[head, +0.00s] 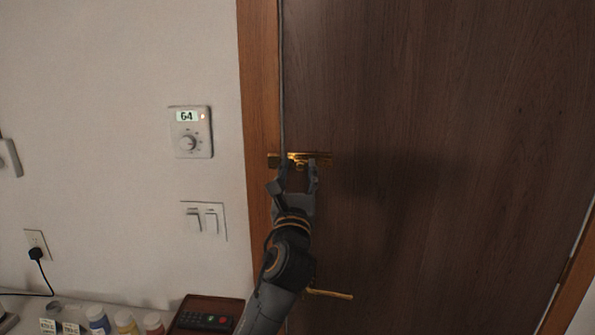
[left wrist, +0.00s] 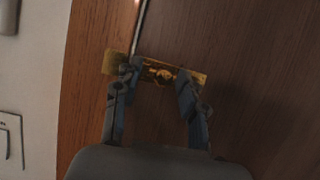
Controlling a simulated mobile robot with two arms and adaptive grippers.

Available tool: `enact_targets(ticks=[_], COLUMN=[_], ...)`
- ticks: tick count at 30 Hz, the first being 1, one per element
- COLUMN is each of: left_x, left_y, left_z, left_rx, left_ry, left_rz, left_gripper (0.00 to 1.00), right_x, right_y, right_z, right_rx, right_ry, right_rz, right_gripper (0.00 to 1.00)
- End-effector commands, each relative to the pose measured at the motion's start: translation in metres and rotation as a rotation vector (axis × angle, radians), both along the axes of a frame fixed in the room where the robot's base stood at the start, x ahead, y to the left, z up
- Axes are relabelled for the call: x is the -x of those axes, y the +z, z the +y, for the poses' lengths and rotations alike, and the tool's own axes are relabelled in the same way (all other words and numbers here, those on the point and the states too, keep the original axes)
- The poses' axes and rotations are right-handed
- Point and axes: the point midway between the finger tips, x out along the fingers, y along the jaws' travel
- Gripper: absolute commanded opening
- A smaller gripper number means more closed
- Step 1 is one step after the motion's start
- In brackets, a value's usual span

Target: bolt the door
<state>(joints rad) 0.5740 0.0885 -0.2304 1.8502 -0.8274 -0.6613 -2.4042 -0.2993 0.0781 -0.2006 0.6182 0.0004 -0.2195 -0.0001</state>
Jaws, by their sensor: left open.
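The dark wooden door (head: 440,120) is closed against its lighter brown frame (head: 259,80). A brass slide bolt (head: 325,158) lies across the gap between door and frame; it also shows in the left wrist view (left wrist: 188,77). My left gripper (head: 297,168) is at the bolt, its fingers apart. In the left wrist view the open fingers (left wrist: 158,85) straddle the bolt's middle, around its small knob (left wrist: 163,74). I cannot tell whether they touch it. The fingers hide part of the bolt. My right gripper is not in view.
A brass door handle (head: 330,294) is below the bolt. A thermostat (head: 190,132) and a light switch (head: 204,221) are on the wall to the left. A surface at the lower left holds bottles (head: 126,322) and a tray with a remote (head: 204,320).

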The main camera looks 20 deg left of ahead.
Motion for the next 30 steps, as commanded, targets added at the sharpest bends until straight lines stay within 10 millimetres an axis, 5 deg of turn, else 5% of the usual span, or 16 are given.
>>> enact_targets(ticks=[18,30], left_x=[0.094,0.106], left_y=[-0.042,-0.046], left_z=[-0.025,-0.028], left_rx=[0.001,0.001], left_ry=[0.001,0.003], left_rz=[0.003,0.0], left_gripper=[0.41,0.41], right_x=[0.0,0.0], right_y=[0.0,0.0], right_z=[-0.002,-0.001], right_rx=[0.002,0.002], right_ry=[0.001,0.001], right_rz=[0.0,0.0], right_gripper=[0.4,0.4])
